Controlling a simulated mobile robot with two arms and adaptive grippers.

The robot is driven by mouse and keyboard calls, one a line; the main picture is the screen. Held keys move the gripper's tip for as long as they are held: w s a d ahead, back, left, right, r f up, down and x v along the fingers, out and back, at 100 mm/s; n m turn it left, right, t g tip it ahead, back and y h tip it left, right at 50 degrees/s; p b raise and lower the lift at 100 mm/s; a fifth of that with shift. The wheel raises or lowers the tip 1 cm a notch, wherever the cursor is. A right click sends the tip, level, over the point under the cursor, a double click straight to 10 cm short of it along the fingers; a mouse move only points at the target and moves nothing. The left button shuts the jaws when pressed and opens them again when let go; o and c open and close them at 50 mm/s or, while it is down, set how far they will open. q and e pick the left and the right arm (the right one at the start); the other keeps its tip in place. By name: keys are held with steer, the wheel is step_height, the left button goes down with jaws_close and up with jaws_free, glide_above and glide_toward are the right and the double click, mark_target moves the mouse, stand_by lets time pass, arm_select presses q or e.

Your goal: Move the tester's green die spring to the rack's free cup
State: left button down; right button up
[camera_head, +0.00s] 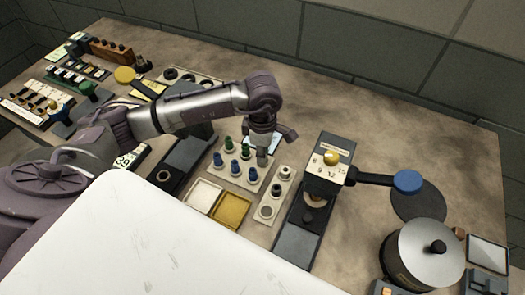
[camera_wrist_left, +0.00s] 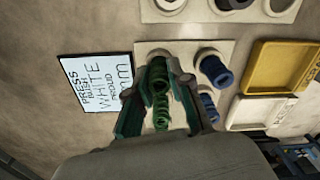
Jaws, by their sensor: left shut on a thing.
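The rack (camera_head: 223,176) is a pale block with cups. Green springs (camera_head: 228,142) stand in its back row and blue springs (camera_head: 235,167) in its front row. My left gripper (camera_head: 262,157) points down over the rack's back right cup. In the left wrist view its fingers (camera_wrist_left: 158,85) are shut on a green die spring (camera_wrist_left: 157,76). Another green spring (camera_wrist_left: 162,117) shows between the fingers, lower in that view. I cannot tell whether the held spring touches the cup. The tester (camera_head: 325,180), black with a yellow knob and a blue-ended lever, stands right of the rack.
A pale strip with bushes (camera_head: 268,212) lies between rack and tester. A white tray (camera_head: 203,190) and a yellow tray (camera_head: 232,210) sit in front of the rack. A written card (camera_wrist_left: 97,82) lies behind it. A round metal pot (camera_head: 422,252) stands at right. The back right table is clear.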

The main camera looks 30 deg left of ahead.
arm_select(q)
steer(key=shift+f, duration=0.25)
steer(key=c, duration=0.6)
jaws_free()
steer(key=shift+r+p, duration=1.8)
steer(key=shift+r, duration=1.95)
